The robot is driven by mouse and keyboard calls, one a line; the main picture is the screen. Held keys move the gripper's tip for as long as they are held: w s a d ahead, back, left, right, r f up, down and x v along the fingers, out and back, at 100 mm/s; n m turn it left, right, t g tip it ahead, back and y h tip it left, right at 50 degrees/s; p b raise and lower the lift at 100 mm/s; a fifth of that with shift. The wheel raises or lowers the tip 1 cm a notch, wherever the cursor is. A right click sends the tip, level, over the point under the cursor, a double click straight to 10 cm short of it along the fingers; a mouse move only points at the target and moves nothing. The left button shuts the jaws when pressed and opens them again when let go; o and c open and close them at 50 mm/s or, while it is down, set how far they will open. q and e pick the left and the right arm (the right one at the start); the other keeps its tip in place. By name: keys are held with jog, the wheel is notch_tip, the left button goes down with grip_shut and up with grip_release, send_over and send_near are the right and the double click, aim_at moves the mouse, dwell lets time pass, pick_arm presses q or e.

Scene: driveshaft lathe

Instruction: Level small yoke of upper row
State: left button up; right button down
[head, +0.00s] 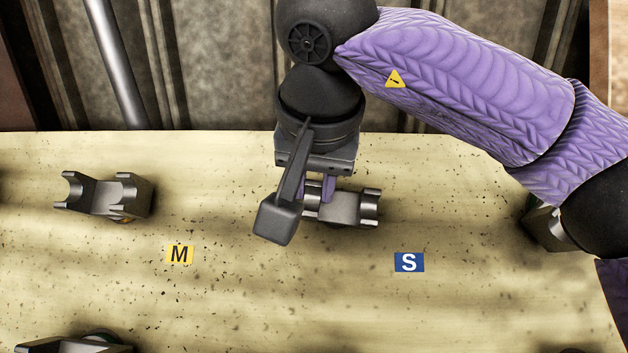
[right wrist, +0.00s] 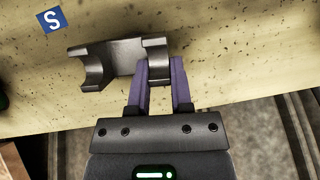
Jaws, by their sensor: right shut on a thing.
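The small yoke (head: 346,208) is a dark grey metal piece with curved cradle ends, lying on the board above and left of the blue S label (head: 409,262). My right gripper (head: 318,190) reaches down to it from behind and is shut on its left part in the head view. In the right wrist view, the yoke (right wrist: 108,62) stretches left from the purple fingers (right wrist: 162,82), which close around its right end. The camera arm on my right wrist hides the yoke's left end in the head view. My left gripper is not in view.
Another yoke (head: 104,195) sits at the left, above the yellow M label (head: 180,254). A further part (head: 80,345) shows at the bottom left edge. Another dark part (head: 545,230) lies at the right, partly behind my right arm. The board's middle front is clear.

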jog(key=shift+s+r, duration=0.1)
jog(key=shift+r, duration=0.1)
dwell(0.5)
jog(key=shift+p, duration=0.4)
jog(key=shift+n+h+p, duration=0.3)
jog(key=shift+n+p, duration=0.3)
jog(key=c, duration=0.9)
grip_release()
jog(key=o, duration=0.5)
jog(key=shift+f, duration=0.1)
jog(key=shift+c, duration=0.2)
